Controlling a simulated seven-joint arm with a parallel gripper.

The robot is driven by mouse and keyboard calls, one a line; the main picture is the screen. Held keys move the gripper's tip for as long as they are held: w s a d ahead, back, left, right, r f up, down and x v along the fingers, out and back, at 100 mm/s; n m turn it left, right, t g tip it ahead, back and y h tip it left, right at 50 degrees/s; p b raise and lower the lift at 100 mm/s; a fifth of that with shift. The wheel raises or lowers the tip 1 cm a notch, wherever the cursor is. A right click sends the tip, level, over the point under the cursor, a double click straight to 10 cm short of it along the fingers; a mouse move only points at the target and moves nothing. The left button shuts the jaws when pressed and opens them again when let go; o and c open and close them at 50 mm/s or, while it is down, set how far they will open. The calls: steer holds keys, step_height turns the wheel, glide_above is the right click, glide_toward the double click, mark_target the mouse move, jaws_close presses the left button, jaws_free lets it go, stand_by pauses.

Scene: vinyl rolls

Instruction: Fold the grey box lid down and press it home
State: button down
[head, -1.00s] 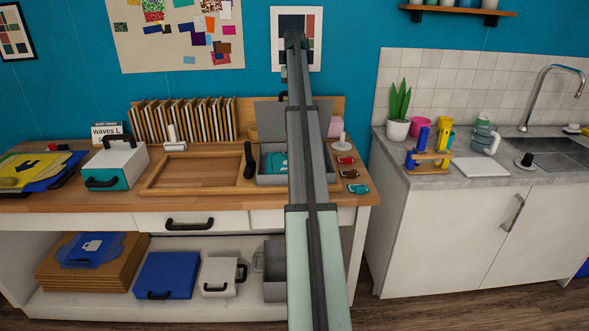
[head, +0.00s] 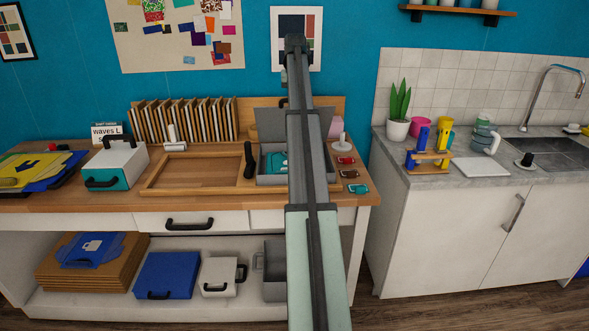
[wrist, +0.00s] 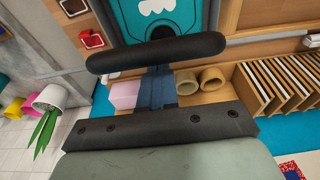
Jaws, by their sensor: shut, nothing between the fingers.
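The open grey box (head: 284,181) stands on the bench right of the wooden tray, with a teal item (head: 275,163) inside. Its grey lid (head: 268,122) is raised at the back, partly hidden by my arm. My gripper is hidden behind my arm in the head view. In the wrist view my gripper (wrist: 158,88) is shut, its narrow fingers together. A thick black rounded bar (wrist: 155,54) crosses the view at the fingertips, in front of the box. I cannot tell whether the bar touches the fingers. The teal item (wrist: 133,27) shows beyond it.
A black upright handle (head: 249,160) stands just left of the box. The wooden tray (head: 165,188) is farther left. Small coloured pieces (head: 346,173) lie right of the box. Upright folders (head: 185,120) and cardboard tubes (wrist: 212,78) stand at the back.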

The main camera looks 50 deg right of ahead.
steer(key=shift+s+f, duration=0.1)
steer(key=s+a+f, duration=0.6)
steer(key=f, duration=0.1)
steer(key=shift+a+f, duration=0.15)
steer(key=shift+f, duration=0.05)
stand_by(1.6)
steer(key=shift+s+f, duration=0.1)
steer(key=s+a+f, duration=0.3)
steer(key=f, duration=0.6)
steer(key=shift+a, duration=0.15)
stand_by(1.4)
steer(key=shift+s, duration=0.15)
step_height(320, 180, up, 16)
steer(key=s+a, duration=0.1)
steer(key=shift+s+a, duration=0.25)
stand_by(1.6)
steer(key=shift+f, duration=0.1)
